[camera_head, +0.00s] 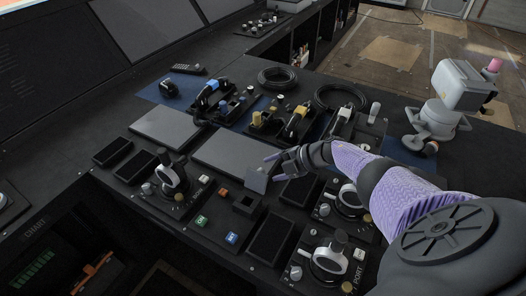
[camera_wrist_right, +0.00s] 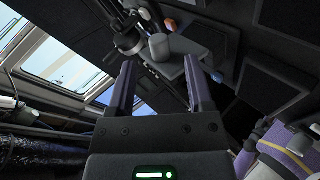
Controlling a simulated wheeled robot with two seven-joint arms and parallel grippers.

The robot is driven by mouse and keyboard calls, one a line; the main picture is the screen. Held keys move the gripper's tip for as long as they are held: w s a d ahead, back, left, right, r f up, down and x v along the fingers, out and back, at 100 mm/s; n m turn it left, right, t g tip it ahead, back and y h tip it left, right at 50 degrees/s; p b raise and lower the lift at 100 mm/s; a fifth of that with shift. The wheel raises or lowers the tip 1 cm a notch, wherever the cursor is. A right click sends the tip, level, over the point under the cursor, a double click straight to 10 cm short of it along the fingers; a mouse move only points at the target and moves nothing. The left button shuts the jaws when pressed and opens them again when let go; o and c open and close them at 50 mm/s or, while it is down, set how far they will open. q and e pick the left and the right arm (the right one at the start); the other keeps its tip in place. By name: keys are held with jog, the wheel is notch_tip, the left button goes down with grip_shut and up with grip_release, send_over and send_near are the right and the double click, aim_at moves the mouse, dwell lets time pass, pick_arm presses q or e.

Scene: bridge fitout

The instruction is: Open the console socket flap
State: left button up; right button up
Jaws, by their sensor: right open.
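The console socket (camera_head: 246,204) is a small dark square box on the sloping console. Its light grey flap (camera_head: 257,180) appears raised at the box's far edge, tilted up rather than lying over it. My right gripper (camera_head: 271,166) comes in from the right, open, with its fingertips just behind and beside the flap. I cannot tell whether they touch it. In the right wrist view the two fingers of the gripper (camera_wrist_right: 160,70) are apart, with nothing clearly held between them; a grey plate and a grey cylinder show beyond them. My left gripper is not in view.
Throttle levers (camera_head: 172,178) stand left of the socket, with more controls (camera_head: 328,262) at front right. Green (camera_head: 201,220) and blue (camera_head: 232,238) buttons sit close by. Flat grey screens (camera_head: 236,154) lie behind. A white device (camera_head: 442,100) stands at the back right.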

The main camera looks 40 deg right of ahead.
jog(key=p+v, duration=0.1)
jog(key=v, duration=0.3)
jog(key=shift+s+d+r, duration=0.15)
jog(key=shift+r, duration=0.05)
